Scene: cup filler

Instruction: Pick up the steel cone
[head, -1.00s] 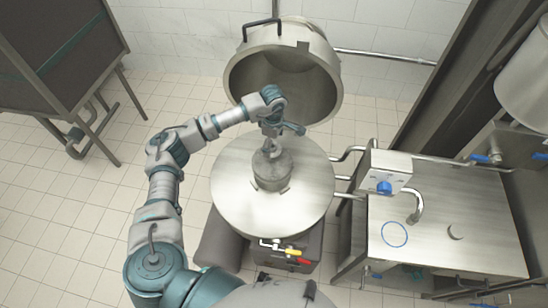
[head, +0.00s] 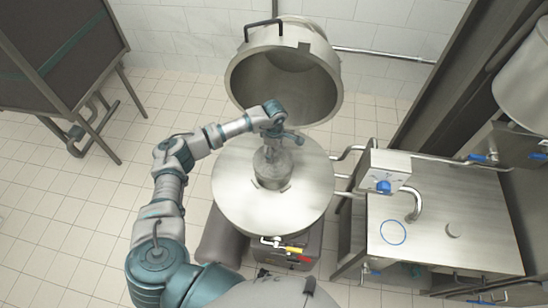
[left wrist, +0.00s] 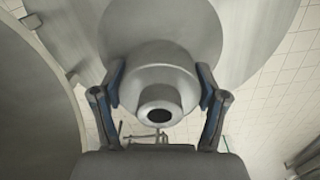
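The steel cone (head: 271,176) stands on a round steel top (head: 235,205) in the middle of the head view. It shows large in the left wrist view (left wrist: 158,82), with its narrow, dark-holed end towards the camera. My left gripper (head: 272,150) is over the cone, reaching in from the left. In the left wrist view, the left gripper's (left wrist: 160,70) two fingers are spread, one on each side of the cone. They lie close to its sides; I cannot tell whether they touch. My right gripper is not in view.
A large open steel vessel or lid (head: 285,75) stands behind the round top. A steel counter (head: 445,235) with a curved tap (head: 415,205) and blue knob is at right. Pipes link it to the round top.

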